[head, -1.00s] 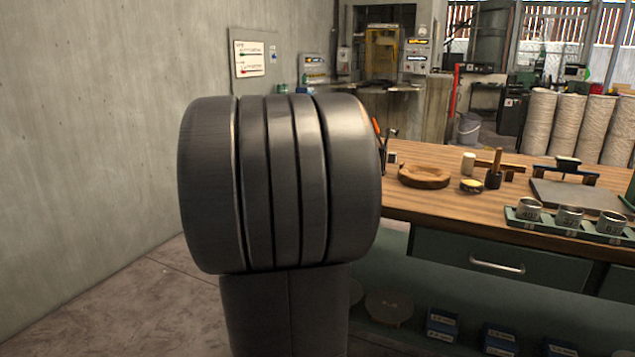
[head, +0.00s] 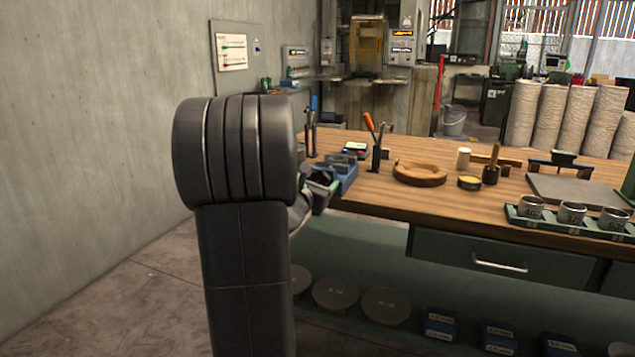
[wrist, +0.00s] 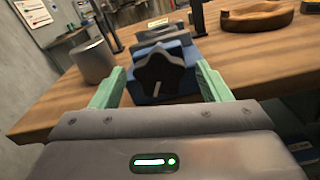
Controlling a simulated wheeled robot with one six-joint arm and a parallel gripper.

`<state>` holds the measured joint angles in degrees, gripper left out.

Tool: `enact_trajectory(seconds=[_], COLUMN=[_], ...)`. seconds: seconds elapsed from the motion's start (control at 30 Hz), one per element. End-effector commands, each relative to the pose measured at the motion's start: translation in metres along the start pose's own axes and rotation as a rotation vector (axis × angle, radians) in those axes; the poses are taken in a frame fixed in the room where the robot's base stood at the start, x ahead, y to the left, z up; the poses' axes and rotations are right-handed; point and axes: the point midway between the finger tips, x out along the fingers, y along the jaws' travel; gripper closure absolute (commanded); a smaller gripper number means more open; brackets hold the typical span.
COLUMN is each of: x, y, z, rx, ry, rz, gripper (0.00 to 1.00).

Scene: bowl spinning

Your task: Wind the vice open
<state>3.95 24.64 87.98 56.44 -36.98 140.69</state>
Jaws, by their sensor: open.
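The blue vice (head: 345,180) sits at the left end of the wooden bench, partly hidden behind my arm in the head view. In the wrist view the vice (wrist: 185,45) shows its dark star-shaped knob (wrist: 162,72) facing me, with a pale mark on it. My gripper (wrist: 160,88) is open, its two green fingers on either side of the knob. I cannot tell whether either finger touches the knob. In the head view my gripper (head: 322,184) is small and partly covered by my arm.
A grey cylinder (wrist: 93,60) stands left of the vice. On the bench (head: 385,200) are a screwdriver with an orange handle (head: 369,122), a round wooden ring (head: 419,172) and a green tray of cups (head: 545,222). A concrete wall (head: 110,120) is on the left.

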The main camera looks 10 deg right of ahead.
Motion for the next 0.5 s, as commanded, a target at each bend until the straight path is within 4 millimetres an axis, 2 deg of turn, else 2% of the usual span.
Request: enact_trajectory(seconds=[0.07,0.2,0.3,0.5], x=[-0.0002,-0.0003,-0.0004,-0.0005], y=[0.0001,0.0001,0.0001,0.0], z=[0.0,0.0,0.0,-0.0002], rx=[0.0,0.0,0.0,-0.012], ry=[0.0,0.0,0.0,0.0], rz=[0.0,0.0,0.0,0.0], gripper=[0.32,0.59,0.74,0.74])
